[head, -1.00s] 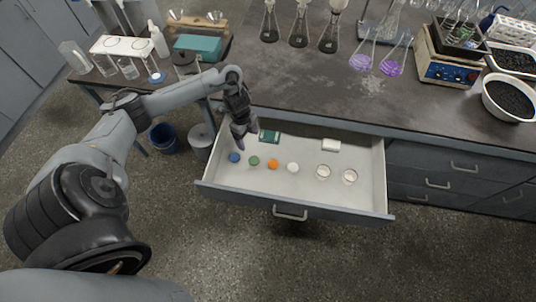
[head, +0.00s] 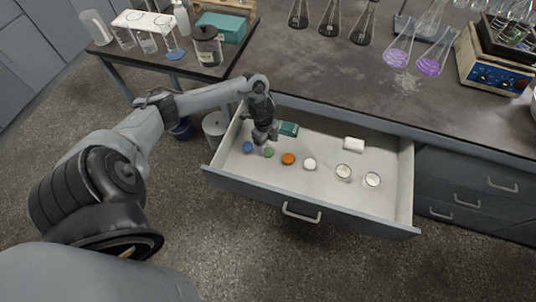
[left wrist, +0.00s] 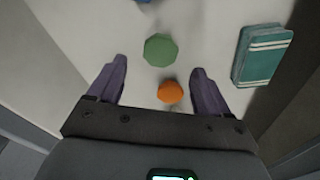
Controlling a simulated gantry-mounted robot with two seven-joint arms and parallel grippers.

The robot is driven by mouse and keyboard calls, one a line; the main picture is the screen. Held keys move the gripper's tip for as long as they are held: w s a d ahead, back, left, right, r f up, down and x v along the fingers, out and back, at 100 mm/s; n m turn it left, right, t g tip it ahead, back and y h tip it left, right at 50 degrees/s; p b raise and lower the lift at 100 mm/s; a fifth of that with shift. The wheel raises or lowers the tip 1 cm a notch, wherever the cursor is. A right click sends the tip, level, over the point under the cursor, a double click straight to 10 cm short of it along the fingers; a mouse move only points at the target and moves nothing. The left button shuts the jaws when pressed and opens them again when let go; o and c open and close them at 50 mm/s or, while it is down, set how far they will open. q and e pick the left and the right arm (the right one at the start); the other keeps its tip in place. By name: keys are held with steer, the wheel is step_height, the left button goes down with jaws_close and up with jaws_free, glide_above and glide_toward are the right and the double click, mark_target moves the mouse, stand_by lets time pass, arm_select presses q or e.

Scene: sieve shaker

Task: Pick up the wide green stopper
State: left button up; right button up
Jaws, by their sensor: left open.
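The green stopper (head: 269,153) lies in the open drawer, between the blue stopper (head: 247,147) and the orange stopper (head: 288,159). My left gripper (head: 262,139) is open, pointing down into the drawer close to the green stopper. In the left wrist view the green stopper (left wrist: 160,50) is a wide disc just beyond the fingertips of the left gripper (left wrist: 159,70). The smaller-looking orange stopper (left wrist: 170,92) shows between the fingers there. Nothing is held. I cannot tell the exact height of the fingers above the stopper. My right gripper is not in view.
A white stopper (head: 309,164) and two pale round pieces (head: 343,172) continue the row to the right. A teal box (head: 288,129) and a white block (head: 354,144) lie near the drawer's back. The drawer walls (head: 310,205) surround them. Flasks stand on the bench (head: 330,75).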

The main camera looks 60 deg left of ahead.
mark_target(268, 151)
arm_select(q)
steer(key=shift+d+f+b, duration=0.1)
steer(key=shift+f+b, duration=1.25)
steer(key=shift+f, duration=1.5)
steer(key=shift+c, duration=1)
steer(key=c, duration=0.9)
steer(key=shift+r, duration=0.1)
